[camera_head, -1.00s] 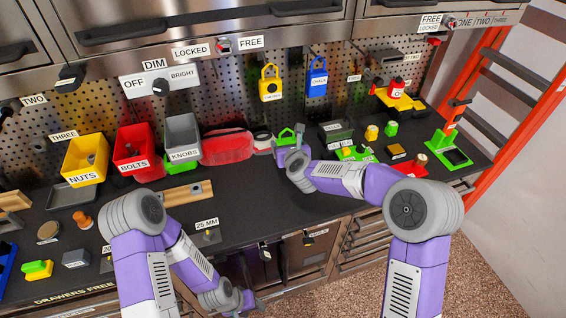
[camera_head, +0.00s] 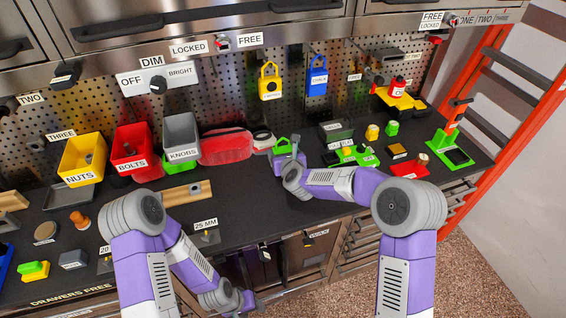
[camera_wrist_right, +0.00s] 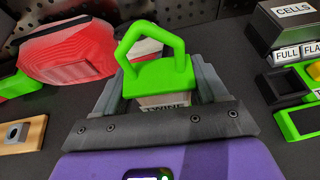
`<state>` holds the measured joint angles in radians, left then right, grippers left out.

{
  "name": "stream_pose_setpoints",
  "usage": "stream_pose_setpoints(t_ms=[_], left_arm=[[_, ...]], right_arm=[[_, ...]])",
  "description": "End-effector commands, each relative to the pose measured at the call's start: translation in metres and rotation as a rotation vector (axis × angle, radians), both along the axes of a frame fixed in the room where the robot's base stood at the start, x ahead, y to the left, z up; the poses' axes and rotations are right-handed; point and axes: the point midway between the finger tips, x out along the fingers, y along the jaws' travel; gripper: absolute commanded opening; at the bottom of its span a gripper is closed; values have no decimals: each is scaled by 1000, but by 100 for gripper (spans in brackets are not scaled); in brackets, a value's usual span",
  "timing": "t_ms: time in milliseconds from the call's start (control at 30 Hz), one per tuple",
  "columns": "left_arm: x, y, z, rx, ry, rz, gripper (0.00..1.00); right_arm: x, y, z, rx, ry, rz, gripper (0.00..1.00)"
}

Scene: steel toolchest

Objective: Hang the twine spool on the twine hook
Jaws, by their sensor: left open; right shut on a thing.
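The twine spool (camera_wrist_right: 160,78) shows in the right wrist view as a bright green loop handle over a pale body lettered TWINE. Its green top (camera_head: 282,146) also shows in the head view, at the back middle of the bench. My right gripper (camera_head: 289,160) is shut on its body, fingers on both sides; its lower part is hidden. I cannot tell whether it touches the bench. My left gripper (camera_head: 236,302) is open and empty, low in front of the bench. Small hooks and labels on the pegboard (camera_head: 225,95) are too small to tell which is the twine hook.
A yellow holder (camera_head: 270,85) and a blue chalk holder (camera_head: 317,78) hang on the pegboard above the spool.

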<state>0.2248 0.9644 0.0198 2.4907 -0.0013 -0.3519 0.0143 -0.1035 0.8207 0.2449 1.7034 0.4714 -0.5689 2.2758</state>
Motion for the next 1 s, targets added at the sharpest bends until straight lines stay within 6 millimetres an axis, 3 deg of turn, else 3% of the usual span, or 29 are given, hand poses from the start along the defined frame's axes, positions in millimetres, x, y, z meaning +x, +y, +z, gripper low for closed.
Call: stream_pose_setpoints(t_ms=[200, 667, 700, 833, 1000], left_arm=[[0, 0, -13, 0, 0, 0, 52], [0, 0, -18, 0, 0, 0, 52], [0, 0, -17, 0, 0, 0, 52], [0, 0, -16, 0, 0, 0, 52], [0, 0, -16, 0, 0, 0, 52]], right_arm=[[0, -1, -36, 0, 1, 0, 39], [0, 0, -40, 0, 0, 0, 39], [0, 0, -39, 0, 1, 0, 78], [0, 0, -39, 0, 1, 0, 98], [0, 0, -39, 0, 1, 0, 98]])
